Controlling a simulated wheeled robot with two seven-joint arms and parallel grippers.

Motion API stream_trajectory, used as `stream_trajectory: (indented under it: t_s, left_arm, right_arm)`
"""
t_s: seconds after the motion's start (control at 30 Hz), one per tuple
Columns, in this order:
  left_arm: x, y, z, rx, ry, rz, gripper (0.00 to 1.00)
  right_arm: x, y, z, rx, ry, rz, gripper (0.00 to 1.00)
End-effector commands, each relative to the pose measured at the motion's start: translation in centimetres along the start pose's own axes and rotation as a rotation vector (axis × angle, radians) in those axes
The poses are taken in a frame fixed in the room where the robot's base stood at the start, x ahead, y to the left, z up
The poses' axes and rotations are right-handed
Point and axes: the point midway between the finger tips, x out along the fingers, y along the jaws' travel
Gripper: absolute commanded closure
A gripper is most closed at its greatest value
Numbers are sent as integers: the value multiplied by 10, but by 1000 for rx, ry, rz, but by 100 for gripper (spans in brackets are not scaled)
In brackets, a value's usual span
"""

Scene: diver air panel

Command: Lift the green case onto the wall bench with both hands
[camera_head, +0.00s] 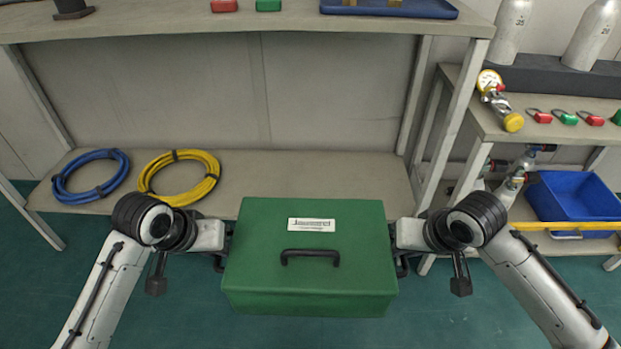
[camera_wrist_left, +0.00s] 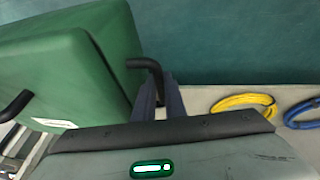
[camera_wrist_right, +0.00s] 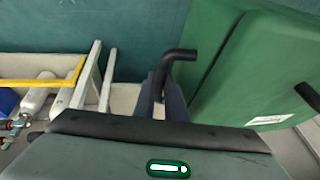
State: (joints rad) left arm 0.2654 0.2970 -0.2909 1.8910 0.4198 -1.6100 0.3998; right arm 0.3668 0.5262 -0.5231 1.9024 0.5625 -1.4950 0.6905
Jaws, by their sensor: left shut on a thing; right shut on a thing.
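The green case (camera_head: 345,215), with a black top handle and a white label, is held level above the floor, in front of the wall bench (camera_head: 200,26). My left gripper (camera_head: 226,246) is at its left side, shut on the left side handle, which shows in the left wrist view (camera_wrist_left: 146,64). My right gripper (camera_head: 398,248) is at its right side, shut on the right side handle, seen in the right wrist view (camera_wrist_right: 178,54). The fingertips are partly hidden in the head view. The bench top is higher and further back than the case.
On the bench top are a red block (camera_head: 223,5), a green block (camera_head: 268,5), a blue tray (camera_head: 420,9) and a dark stand (camera_head: 72,8). The lower shelf (camera_head: 330,175) holds blue and yellow hoses (camera_head: 183,175). A side bench with cylinders and a blue bin (camera_head: 572,198) stands right.

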Motion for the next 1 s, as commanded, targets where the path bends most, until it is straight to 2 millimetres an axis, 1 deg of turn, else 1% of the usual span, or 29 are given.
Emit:
stream_trajectory:
  t_s: [1.0]
  left_arm:
    - [-44,9,-20,1,6,2,100]
  right_arm:
    - [-44,-10,-20,0,6,-3,100]
